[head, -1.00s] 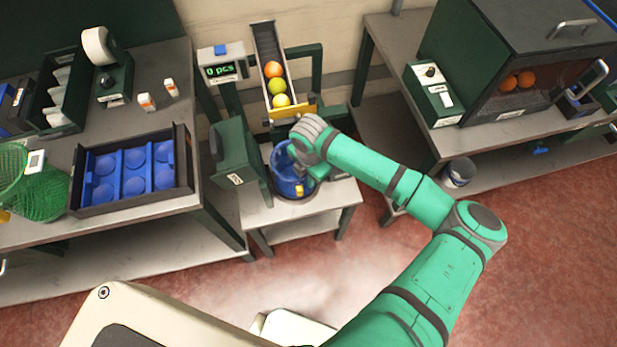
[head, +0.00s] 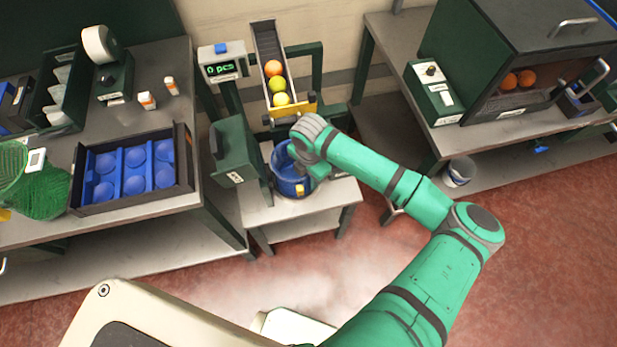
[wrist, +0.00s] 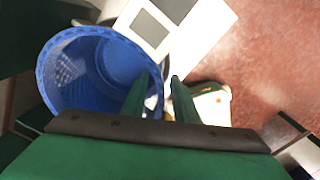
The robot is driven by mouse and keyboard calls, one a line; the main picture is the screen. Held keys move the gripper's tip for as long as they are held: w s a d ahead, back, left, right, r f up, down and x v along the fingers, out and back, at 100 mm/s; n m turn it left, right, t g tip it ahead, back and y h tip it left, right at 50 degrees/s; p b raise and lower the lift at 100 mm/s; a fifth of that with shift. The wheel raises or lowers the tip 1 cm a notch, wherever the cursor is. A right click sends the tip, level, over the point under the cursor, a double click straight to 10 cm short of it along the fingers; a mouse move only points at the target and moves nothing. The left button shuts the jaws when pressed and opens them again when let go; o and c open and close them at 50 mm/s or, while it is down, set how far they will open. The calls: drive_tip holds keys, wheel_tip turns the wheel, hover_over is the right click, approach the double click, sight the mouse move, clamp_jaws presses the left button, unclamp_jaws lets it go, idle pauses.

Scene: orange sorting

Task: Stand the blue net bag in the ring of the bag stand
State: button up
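The blue net bag (head: 292,182) stands upright at the low stand under the chute, mouth up, with a yellow piece on its front. In the wrist view the open mouth of the bag (wrist: 92,72) fills the left side and looks empty. My gripper (wrist: 162,76) is at the bag's right rim. One finger overlaps the bag's mouth and the other is outside it, with a gap between them. In the head view my gripper (head: 318,171) is partly hidden by my wrist. The stand's ring is mostly hidden, so I cannot tell how the bag sits in it.
A chute (head: 268,50) with an orange and yellowish fruits ends above the bag behind a yellow gate (head: 290,108). A green box (head: 235,150) stands close left of the bag. A counter display (head: 221,69) reads 0 pcs. A blue-celled tray (head: 130,205) lies on the left bench.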

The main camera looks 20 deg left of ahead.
drive_tip(key=shift+r, duration=0.1)
drive_tip(key=shift+r, duration=4.4)
